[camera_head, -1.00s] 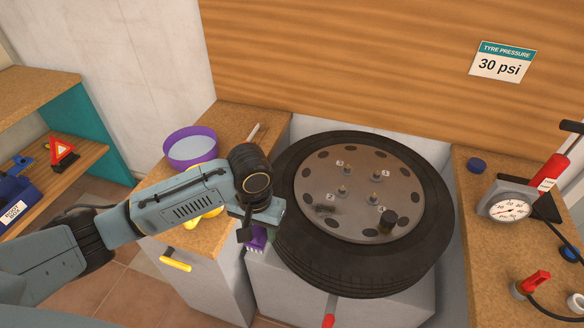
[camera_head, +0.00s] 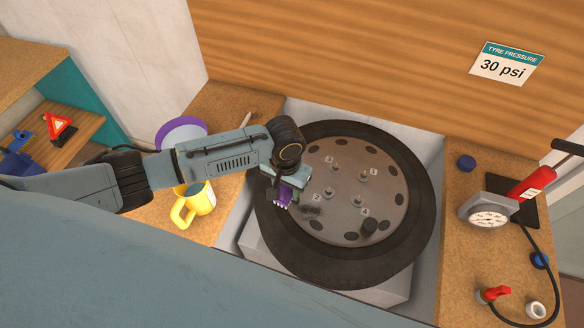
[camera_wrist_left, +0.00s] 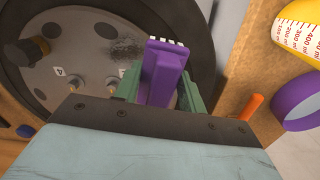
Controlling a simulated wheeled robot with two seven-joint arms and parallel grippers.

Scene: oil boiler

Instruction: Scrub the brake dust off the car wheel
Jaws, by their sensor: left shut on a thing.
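The car wheel (camera_head: 345,196) lies flat, with a dark tyre and a grey-brown face bearing numbered studs and oval holes. A dark dust patch (camera_head: 312,211) is on its face near stud 2, and the patch also shows in the left wrist view (camera_wrist_left: 125,47). My left gripper (camera_head: 285,188) is shut on a purple brush (camera_wrist_left: 165,72) with pale bristles. It holds the brush over the wheel's left edge, close beside the dust patch. I cannot tell whether the bristles touch the wheel. My right gripper is not in view.
A yellow jug (camera_head: 203,200) and a purple-rimmed bowl (camera_head: 181,128) stand on the left bench, partly behind my arm. A black knob (camera_head: 369,226) sticks up from the wheel. A pressure gauge (camera_head: 489,217) and a red-handled valve (camera_head: 494,294) are on the right bench.

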